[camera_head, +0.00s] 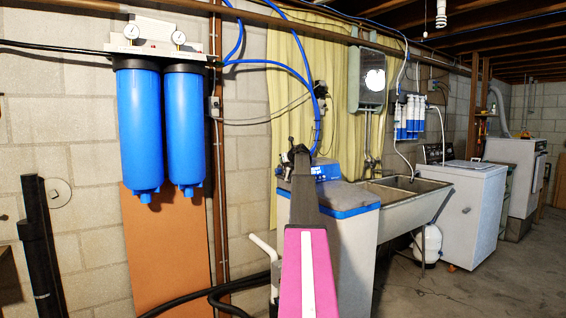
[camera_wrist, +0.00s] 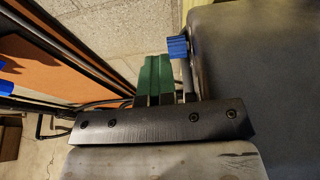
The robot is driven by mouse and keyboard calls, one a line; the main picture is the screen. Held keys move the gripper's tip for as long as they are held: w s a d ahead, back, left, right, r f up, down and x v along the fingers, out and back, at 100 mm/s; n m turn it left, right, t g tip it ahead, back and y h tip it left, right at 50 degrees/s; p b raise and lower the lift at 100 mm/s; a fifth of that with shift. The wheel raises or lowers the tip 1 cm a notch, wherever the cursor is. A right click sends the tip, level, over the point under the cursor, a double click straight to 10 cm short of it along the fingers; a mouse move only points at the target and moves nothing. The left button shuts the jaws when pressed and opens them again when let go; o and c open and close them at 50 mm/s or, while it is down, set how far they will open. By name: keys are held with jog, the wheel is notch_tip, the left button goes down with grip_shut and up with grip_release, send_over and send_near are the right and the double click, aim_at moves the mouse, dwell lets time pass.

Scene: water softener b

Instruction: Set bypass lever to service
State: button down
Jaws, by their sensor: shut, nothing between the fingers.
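The water softener is a grey cabinet (camera_head: 347,225) with a blue rim and a blue control head (camera_head: 325,169) on top, in the middle of the head view. In the wrist view, a small blue handle (camera_wrist: 178,47) on a grey stem looks like the bypass lever. It stands beside a large grey surface, probably the softener. My gripper (camera_wrist: 157,66) has green fingers pressed together and empty. The blue handle is just to their right in the picture; whether they touch cannot be told. In the head view my arm hides the lever and most of the gripper.
Two blue filter housings (camera_head: 164,127) hang on the block wall at left. Brown vertical pipes (camera_head: 220,150) and black hoses (camera_head: 208,297) are left of the softener. A sink (camera_head: 403,188) and a white washer (camera_head: 466,205) stand to the right. Floor at front right is clear.

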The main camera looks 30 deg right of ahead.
jog(key=shift+w+d+f, duration=0.1)
jog(key=shift+w, duration=0.5)
jog(key=c, duration=1.4)
grip_release()
jog(key=shift+w, duration=0.1)
jog(key=shift+o, duration=0.2)
